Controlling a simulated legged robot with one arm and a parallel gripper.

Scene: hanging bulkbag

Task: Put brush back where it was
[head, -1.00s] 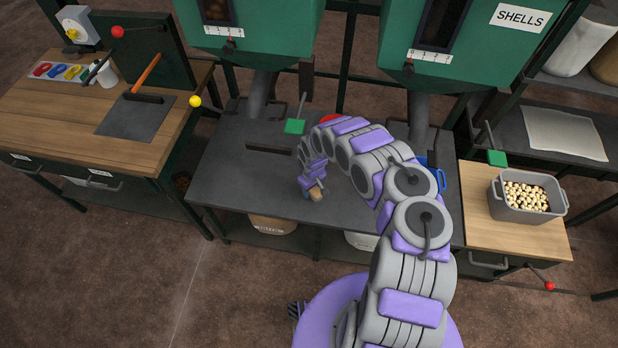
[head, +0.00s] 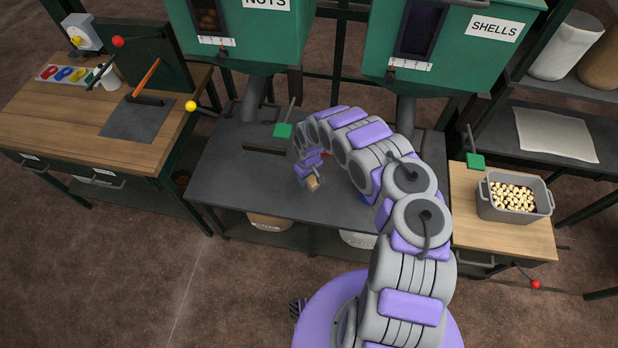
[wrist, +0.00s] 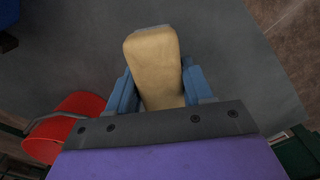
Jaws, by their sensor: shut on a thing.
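My gripper (head: 309,178) is shut on a tan, wooden-looking piece with rounded corners, which I take to be the brush (head: 313,184). In the wrist view the brush (wrist: 156,65) sits between my blue fingers (wrist: 160,88). Its bristles do not show in either view. My gripper is over the dark grey table (head: 230,190), under the NUTS and SHELLS hoppers. I cannot tell whether the brush touches the tabletop.
A red rounded object (wrist: 72,125) lies beside my gripper. A wooden bench (head: 50,120) at left holds a dark mat (head: 125,125) and an orange-handled tool (head: 147,78). A grey tub (head: 515,208) of pale pieces stands at right. The table's front left is clear.

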